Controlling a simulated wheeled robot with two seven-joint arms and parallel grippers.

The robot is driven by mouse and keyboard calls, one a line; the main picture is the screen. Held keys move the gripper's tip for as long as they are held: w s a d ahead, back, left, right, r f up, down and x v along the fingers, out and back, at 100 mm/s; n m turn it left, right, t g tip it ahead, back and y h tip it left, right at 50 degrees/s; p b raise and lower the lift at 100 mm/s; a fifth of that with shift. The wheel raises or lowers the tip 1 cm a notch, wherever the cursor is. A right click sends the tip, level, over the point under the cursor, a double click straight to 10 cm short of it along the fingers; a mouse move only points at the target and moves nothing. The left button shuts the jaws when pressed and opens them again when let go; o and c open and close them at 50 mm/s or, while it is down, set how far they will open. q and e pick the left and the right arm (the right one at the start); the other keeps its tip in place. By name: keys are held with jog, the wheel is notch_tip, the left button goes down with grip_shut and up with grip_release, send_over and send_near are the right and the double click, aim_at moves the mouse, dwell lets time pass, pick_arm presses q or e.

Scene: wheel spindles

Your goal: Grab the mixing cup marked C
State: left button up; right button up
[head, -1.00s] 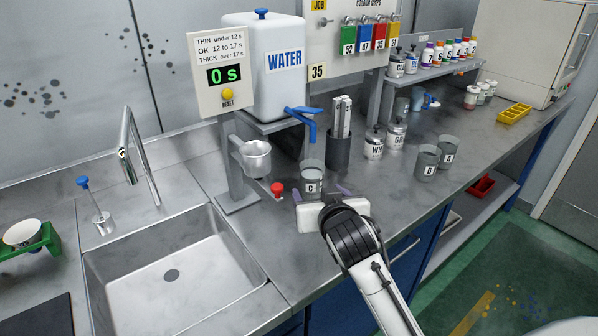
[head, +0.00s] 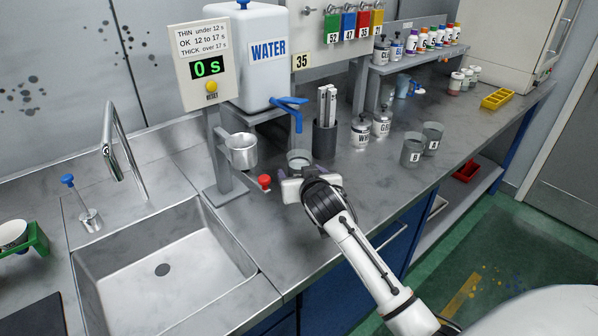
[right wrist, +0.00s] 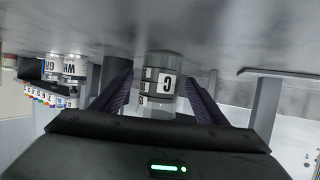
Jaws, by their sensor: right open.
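The mixing cup marked C (head: 299,157) is a grey, see-through cup standing on the steel counter. In the head view only its upper part shows, as my right gripper (head: 304,170) is in front of it. In the right wrist view, the cup (right wrist: 160,84) appears upside down with its C label facing me. It is between the two purple fingers of the right gripper (right wrist: 159,78), with a gap on both sides. The right gripper is open and empty. My left gripper is not in view.
A red knob (head: 264,181) and a metal flow cup (head: 241,150) on a stand are close on the left. A dark holder (head: 324,139) stands behind. Cups B (head: 412,150) and A (head: 432,137) stand to the right. The sink (head: 160,265) is at the left.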

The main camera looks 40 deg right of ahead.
jog(key=c, duration=1.3)
